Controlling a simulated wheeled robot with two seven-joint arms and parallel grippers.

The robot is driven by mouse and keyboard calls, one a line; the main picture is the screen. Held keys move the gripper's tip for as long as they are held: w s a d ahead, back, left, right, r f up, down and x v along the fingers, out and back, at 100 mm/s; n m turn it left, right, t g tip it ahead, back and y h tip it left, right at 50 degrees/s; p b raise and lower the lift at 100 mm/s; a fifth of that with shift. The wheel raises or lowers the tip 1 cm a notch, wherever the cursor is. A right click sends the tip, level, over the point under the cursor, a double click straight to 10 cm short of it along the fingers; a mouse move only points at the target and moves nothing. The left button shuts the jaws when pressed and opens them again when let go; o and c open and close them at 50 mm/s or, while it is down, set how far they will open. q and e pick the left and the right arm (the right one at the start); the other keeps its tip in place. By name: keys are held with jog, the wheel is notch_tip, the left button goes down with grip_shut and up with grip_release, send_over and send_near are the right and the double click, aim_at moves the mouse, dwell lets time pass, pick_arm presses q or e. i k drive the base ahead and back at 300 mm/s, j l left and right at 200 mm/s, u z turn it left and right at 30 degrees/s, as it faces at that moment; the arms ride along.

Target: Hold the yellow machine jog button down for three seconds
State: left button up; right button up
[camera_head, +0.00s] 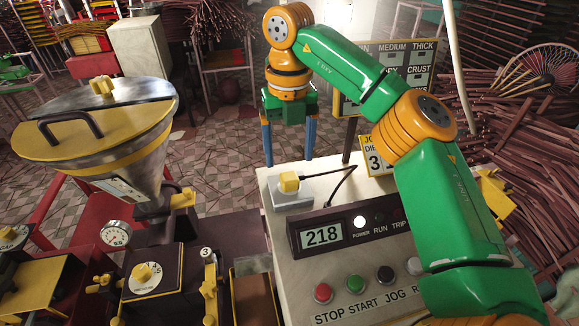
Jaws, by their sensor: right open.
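A control panel (285,265) with a pale top stands at the lower middle. Its button row has a red button over STOP (323,293), a green button over START (354,284) and a dark button over JOG (385,274). A pale button (415,265) sits at the right end, partly beside my arm. My right gripper (288,162) hangs beyond the panel's far edge, its two blue fingers apart and empty. It is well away from the jog button. The machine with a yellow-lidded hopper (90,125) stands at the left. My left gripper is not in view.
A display (322,235) reads 218, with a lit POWER lamp (360,221). A grey box with a yellow knob (290,184) and a black cable sits on the panel top. My right arm covers the panel's right side. Bundles of sticks (500,110) fill the right.

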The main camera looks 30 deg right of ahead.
aim_at(386, 273)
jog(key=k, duration=1.5)
